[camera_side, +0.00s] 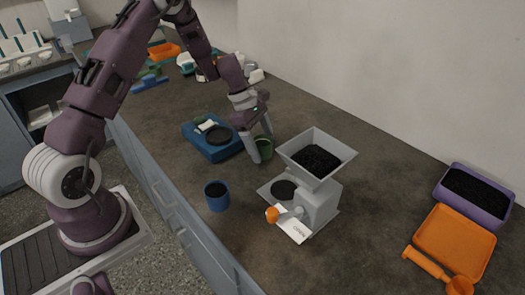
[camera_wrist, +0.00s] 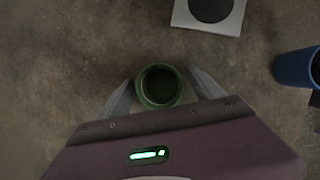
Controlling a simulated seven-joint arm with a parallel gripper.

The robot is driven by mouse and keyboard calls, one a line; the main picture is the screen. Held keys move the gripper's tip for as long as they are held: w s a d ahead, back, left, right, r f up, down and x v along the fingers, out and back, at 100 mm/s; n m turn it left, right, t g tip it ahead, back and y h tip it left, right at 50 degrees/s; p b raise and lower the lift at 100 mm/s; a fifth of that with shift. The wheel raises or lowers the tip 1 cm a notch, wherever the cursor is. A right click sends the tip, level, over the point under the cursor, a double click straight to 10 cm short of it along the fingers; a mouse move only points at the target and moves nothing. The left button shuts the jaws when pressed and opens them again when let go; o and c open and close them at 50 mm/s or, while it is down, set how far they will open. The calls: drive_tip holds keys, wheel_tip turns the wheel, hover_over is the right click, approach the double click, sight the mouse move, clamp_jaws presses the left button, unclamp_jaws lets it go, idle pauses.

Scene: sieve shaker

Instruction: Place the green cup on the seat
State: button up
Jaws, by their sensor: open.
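The green cup (camera_side: 264,150) stands upright on the counter; in the wrist view its round mouth (camera_wrist: 160,83) shows a dark inside. My gripper (camera_side: 261,144) is open, with one finger on either side of the cup; in the wrist view the fingers (camera_wrist: 161,79) show gaps to the cup's wall. In the side view the near finger hides part of the cup. A black round seat (camera_side: 283,188) lies on the grey base plate below the hopper machine and is empty. It also shows, cut off, at the top of the wrist view (camera_wrist: 210,7).
A blue cup (camera_side: 216,196) with dark contents stands at the front left. A blue scale (camera_side: 204,150) is left of my gripper. The grey hopper (camera_side: 334,172) holds black grains. A purple tray (camera_side: 489,210) and an orange tray (camera_side: 467,247) lie far right.

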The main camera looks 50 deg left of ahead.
drive_tip(key=c, duration=1.6)
wheel_tip(320, 180, up, 9)
drive_tip(key=shift+c, duration=0.2)
drive_tip(key=f+m+g, duration=0.1)
drive_tip(key=f+m, duration=0.1)
drive_tip(key=w+a+f+m+g, duration=0.1)
drive_tip(key=f+m, duration=0.1)
drive_tip(key=m, duration=0.1)
drive_tip(key=w+a+f+m+g, duration=0.1)
drive_tip(key=m, duration=0.2)
drive_tip(key=shift+f, duration=0.4)
drive_tip(key=shift+s+f+m, duration=0.15)
drive_tip(key=shift+f+m, duration=0.25)
drive_tip(key=shift+g, duration=0.3)
drive_tip(key=s+d, duration=0.2)
drive_tip(key=d, duration=0.3)
drive_tip(key=s+d, duration=0.2)
drive_tip(key=d, duration=0.4)
drive_tip(key=s+d+f, duration=0.1)
drive_tip(key=s+d, duration=0.2)
drive_tip(key=d, duration=0.2)
drive_tip(key=shift+d, duration=0.15)
drive_tip(key=shift+w+f, duration=0.1)
drive_tip(key=shift+f, duration=0.2)
